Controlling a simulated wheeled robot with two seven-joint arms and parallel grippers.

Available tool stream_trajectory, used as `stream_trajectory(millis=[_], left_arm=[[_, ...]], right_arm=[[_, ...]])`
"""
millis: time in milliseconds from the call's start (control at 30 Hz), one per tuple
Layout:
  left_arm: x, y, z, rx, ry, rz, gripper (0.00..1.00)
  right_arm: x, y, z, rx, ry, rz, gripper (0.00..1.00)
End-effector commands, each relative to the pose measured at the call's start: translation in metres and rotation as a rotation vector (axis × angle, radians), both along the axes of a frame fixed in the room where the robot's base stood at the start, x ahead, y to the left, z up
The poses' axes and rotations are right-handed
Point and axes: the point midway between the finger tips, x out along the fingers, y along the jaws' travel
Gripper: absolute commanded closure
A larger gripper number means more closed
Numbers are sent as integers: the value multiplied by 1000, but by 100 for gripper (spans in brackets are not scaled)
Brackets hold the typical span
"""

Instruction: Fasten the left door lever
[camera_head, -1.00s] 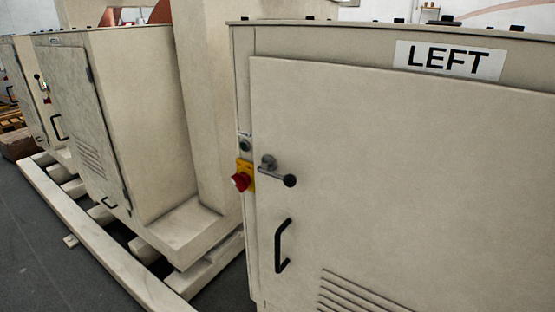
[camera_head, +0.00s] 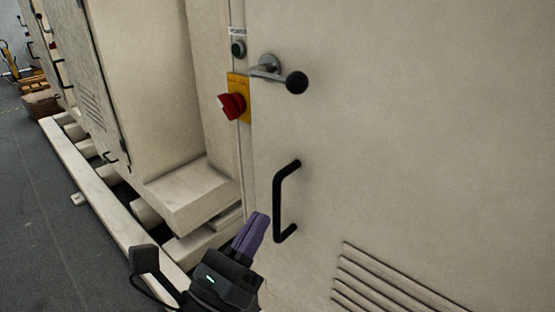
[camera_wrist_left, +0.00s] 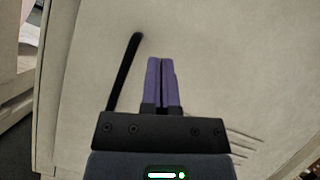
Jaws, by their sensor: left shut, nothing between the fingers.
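The left door lever (camera_head: 278,74) is a metal handle with a black ball knob, high on the beige cabinet door (camera_head: 420,140). It points right, roughly level. A black pull handle (camera_head: 281,202) is below it on the same door. My left gripper (camera_head: 254,226) is shut and empty, with purple fingers. It shows low in the head view, left of the pull handle's lower end and below the lever. In the left wrist view the gripper (camera_wrist_left: 161,64) faces the door, with the pull handle (camera_wrist_left: 125,68) to its left. The lever is not in that view. My right gripper is not in view.
A red rotary switch (camera_head: 232,106) on a yellow plate and a dark button (camera_head: 238,49) sit just left of the lever. Vent slots (camera_head: 385,280) are lower right. Another cabinet and beige floor beams (camera_head: 100,195) stand at left, with open grey floor beyond.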

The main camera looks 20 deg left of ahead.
Motion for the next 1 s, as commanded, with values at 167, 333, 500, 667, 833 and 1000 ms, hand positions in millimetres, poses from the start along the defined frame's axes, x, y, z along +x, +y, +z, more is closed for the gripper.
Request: stream_trajectory(millis=[167, 333, 500, 667, 833, 1000], left_arm=[[-17, -7, 26, 90, -133, 24, 100], [-17, -7, 28, 91, -135, 26, 100], [-13, -7, 33, 89, -136, 25, 100], [8, -12, 53, 87, -141, 25, 100], [40, -19, 74, 87, -139, 23, 100], [67, -25, 93, 88, -138, 24, 100]], right_arm=[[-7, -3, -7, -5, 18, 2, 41], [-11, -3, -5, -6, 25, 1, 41], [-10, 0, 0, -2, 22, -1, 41], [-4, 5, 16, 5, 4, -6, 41], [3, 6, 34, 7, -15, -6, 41], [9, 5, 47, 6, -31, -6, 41]])
